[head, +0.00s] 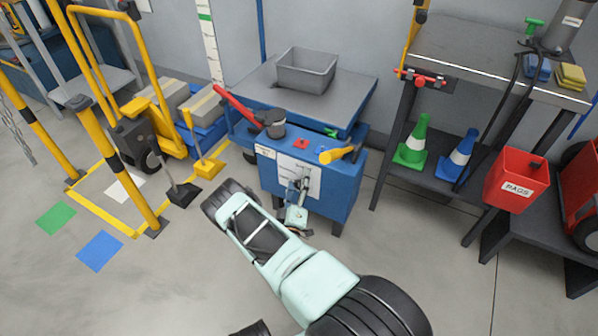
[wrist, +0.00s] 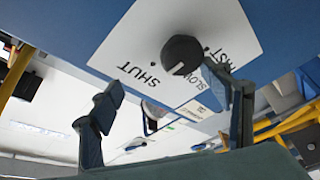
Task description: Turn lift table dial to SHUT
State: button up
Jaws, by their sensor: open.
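The blue lift table cabinet (head: 343,183) stands at centre in the head view, with a white label plate (head: 285,164) on its front. In the wrist view the dial is a dark round knob (wrist: 183,53) on the white plate (wrist: 222,25), marked SHUT, SLOW and a partly covered third word. A short white mark shows on the knob's lower edge; which word it points to is hard to tell. My gripper (wrist: 163,91) is open and empty, its fingers apart below the knob. In the head view my gripper (head: 301,185) is in front of the plate and hides the dial.
On the cabinet top are a red button (head: 300,143), a yellow handle (head: 336,155) and a dark cylinder (head: 272,122). A grey bin (head: 306,70) sits on the table behind. A dark bench (head: 470,60) with cones stands right. Yellow rails (head: 110,140) stand left.

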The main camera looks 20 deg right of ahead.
jog(key=r, duration=0.6)
jog(key=shift+d+r, duration=0.15)
jog(key=shift+d, duration=0.05)
jog(key=shift+c, duration=0.3)
